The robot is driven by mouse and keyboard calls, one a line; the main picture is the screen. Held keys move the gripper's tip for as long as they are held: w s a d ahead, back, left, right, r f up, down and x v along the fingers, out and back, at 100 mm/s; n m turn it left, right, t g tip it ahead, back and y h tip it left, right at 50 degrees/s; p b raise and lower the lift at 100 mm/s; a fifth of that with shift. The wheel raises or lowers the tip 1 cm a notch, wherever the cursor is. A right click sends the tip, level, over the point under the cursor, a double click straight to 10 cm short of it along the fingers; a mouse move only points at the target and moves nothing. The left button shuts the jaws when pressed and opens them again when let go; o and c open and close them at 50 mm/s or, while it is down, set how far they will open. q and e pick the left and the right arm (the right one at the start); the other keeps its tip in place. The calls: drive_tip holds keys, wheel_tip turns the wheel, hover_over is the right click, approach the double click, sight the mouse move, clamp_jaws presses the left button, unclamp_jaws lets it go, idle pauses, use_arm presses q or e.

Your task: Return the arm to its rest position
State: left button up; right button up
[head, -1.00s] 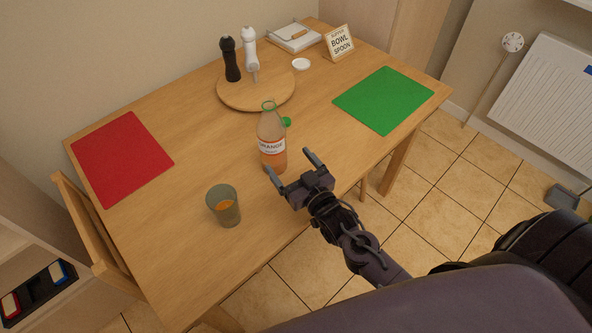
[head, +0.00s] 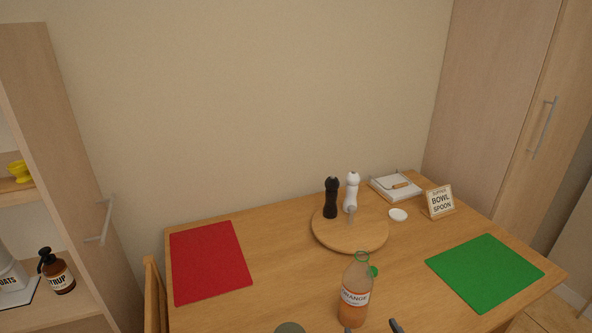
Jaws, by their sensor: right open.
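Only the fingertips of my right gripper (head: 372,328) show, at the bottom edge of the head view. They are apart, with nothing seen between them, just in front of the orange juice bottle (head: 355,292). The bottle stands upright on the table (head: 290,280), with a green cap (head: 373,271) beside its neck. The rim of a glass (head: 290,328) shows at the bottom edge; the rest of it is cut off. My left gripper is out of view.
A round board (head: 335,240) carries a black mill (head: 331,200) and a white mill (head: 351,192). A red mat (head: 209,262) lies left, a green mat (head: 484,272) right. A sign (head: 439,202) and a white dish (head: 398,215) stand at the back. An open shelf (head: 75,150) is at the left.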

drive_tip(key=s+r+g+h, duration=0.2)
drive_tip(key=s+g, duration=1)
drive_tip(key=s, duration=0.4)
wheel_tip(320, 180, down, 28)
drive_tip(key=s+g, duration=0.2)
drive_tip(key=s+d+f, duration=0.2)
drive_tip(key=s+f, duration=0.8)
drive_tip(key=s+d+f+g, duration=0.1)
drive_tip(key=s+d+f, duration=0.1)
drive_tip(key=s+f, duration=0.8)
drive_tip(key=shift+n, duration=0.4)
